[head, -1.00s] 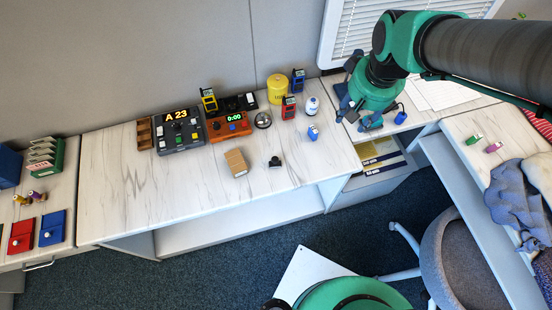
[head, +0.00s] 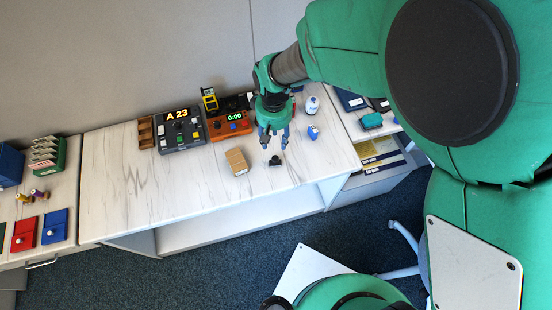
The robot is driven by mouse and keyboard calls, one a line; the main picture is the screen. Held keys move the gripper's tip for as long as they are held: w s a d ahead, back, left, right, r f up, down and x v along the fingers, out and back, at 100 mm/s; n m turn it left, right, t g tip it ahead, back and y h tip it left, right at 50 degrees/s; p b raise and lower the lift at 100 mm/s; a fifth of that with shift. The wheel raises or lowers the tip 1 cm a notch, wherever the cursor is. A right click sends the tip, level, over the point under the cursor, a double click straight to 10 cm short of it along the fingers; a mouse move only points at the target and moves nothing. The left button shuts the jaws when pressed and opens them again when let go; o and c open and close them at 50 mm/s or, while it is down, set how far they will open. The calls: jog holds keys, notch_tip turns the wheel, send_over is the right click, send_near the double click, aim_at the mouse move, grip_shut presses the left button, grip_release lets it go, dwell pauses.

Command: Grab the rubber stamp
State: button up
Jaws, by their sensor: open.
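A small black object with a rounded top (head: 275,161), which looks like the rubber stamp, stands on the marbled white counter (head: 150,205) near its front edge. It is small in the picture, so its details are hard to make out. My gripper (head: 275,144) points down just behind and above it in the picture. Its fingers are apart with nothing visible between them, and it seems clear of the black object.
A cardboard box (head: 236,161) stands close left of the black object. A blue item (head: 313,132) and a white bottle (head: 312,105) stand to the right. A grey console (head: 180,130) and an orange timer (head: 229,125) stand behind. The left counter front is clear.

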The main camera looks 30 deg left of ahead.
aim_at(275, 158)
jog(key=shift+f+b, duration=0.9)
jog(key=shift+f, duration=3.35)
jog(key=shift+f, duration=0.1)
jog(key=shift+d+f+b, duration=0.15)
jog(key=shift+f+b, duration=0.7)
jog(key=shift+f, duration=1.65)
grip_shut()
